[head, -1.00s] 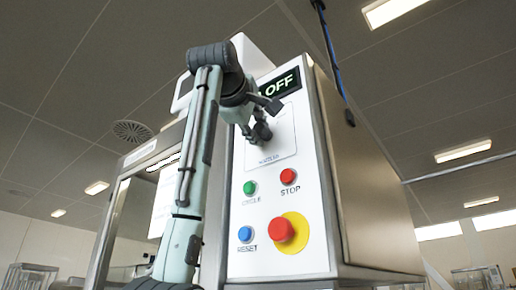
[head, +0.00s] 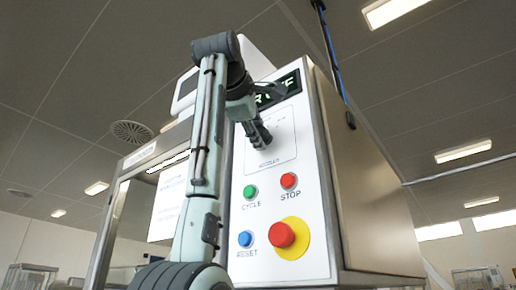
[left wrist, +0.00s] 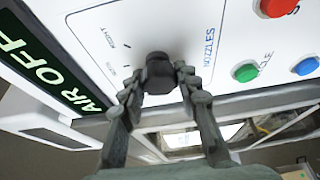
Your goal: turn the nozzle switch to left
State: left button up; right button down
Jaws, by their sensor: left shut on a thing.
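The nozzle switch (left wrist: 158,72) is a black knob on the white panel, with the word NOZZLES printed beside it in the left wrist view. My left gripper (left wrist: 160,92) has its two fingers on either side of the knob and is shut on it. In the head view the left gripper (head: 263,138) is at the upper part of the panel and hides the knob. Which way the knob points is hard to tell. My right gripper is not in view.
Below the switch are a green CYCLE button (head: 250,192), a red STOP button (head: 289,181), a blue RESET button (head: 245,239) and a big red button (head: 281,235) on a yellow disc. A lit AIR OFF sign (left wrist: 38,62) is above the switch.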

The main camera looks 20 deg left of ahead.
pick_arm(q)
jog(key=o, duration=1.2)
jog(key=shift+c, duration=0.2)
jog(key=s, duration=1.2)
jog(key=shift+d, duration=0.25)
